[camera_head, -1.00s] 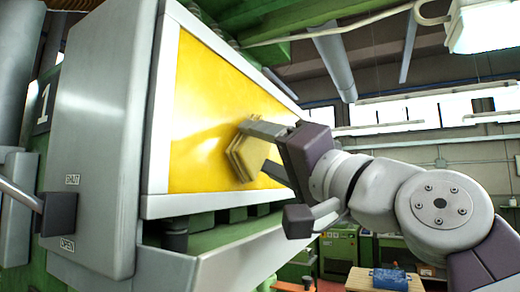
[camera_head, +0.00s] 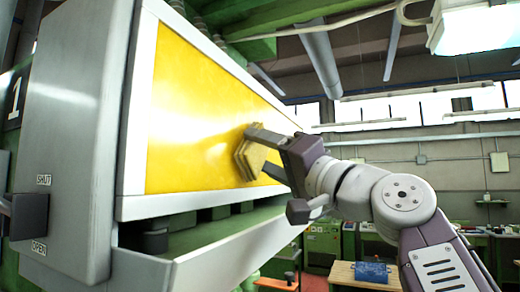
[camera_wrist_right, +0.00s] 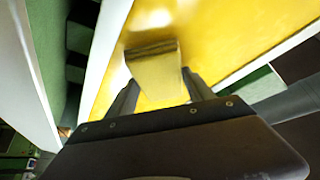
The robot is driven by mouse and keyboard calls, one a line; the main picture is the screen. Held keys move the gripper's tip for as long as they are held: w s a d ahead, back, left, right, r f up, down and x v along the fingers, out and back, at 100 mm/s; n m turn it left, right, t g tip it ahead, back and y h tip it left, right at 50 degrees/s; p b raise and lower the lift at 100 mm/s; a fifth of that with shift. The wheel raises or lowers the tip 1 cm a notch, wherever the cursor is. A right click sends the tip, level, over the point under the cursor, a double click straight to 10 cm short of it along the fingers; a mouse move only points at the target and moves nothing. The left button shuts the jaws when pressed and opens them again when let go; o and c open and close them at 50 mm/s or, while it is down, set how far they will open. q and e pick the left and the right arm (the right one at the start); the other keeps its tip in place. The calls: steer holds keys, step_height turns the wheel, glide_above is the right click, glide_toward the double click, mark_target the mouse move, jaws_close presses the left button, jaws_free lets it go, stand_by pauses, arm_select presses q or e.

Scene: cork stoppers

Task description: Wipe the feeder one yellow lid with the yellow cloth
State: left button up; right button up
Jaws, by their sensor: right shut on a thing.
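The feeder one yellow lid (camera_head: 195,105) is a large flat yellow panel in a white frame, facing right in the head view. Its surface is shiny with bright reflections. My right gripper (camera_head: 257,155) is shut on the folded yellow cloth (camera_head: 245,160), which lies at the lid's lower right part and appears to touch it. In the wrist view the cloth (camera_wrist_right: 155,72) sits between the fingers of my right gripper (camera_wrist_right: 160,90), against the yellow lid (camera_wrist_right: 215,35). My left gripper is not in view.
A white trough (camera_head: 215,255) juts out below the lid. A wooden table (camera_head: 350,275) with a blue object (camera_head: 371,272) stands lower right.

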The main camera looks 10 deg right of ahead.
mark_target(268, 154)
steer(key=shift+w+d+r+p, duration=0.1)
steer(key=shift+w+d+p, duration=0.15)
steer(key=shift+w+d, duration=0.25)
steer(key=shift+w+d+p, duration=0.25)
steer(key=shift+w+d, duration=0.05)
steer(key=shift+w, duration=0.4)
steer(key=shift+w+d, duration=0.3)
steer(key=shift+w, duration=0.1)
steer(key=shift+s, duration=0.15)
steer(key=shift+s+d, duration=0.15)
steer(key=shift+d, duration=0.15)
steer(key=shift+s+d+b, duration=0.2)
steer(key=shift+s+d, duration=0.55)
steer(key=shift+d, duration=0.3)
steer(key=shift+s+d+b, duration=0.2)
steer(key=shift+s+d, duration=0.55)
steer(key=shift+d, duration=0.25)
steer(key=d, duration=0.1)
steer(key=s+d, duration=0.1)
steer(key=shift+s+d, duration=0.3)
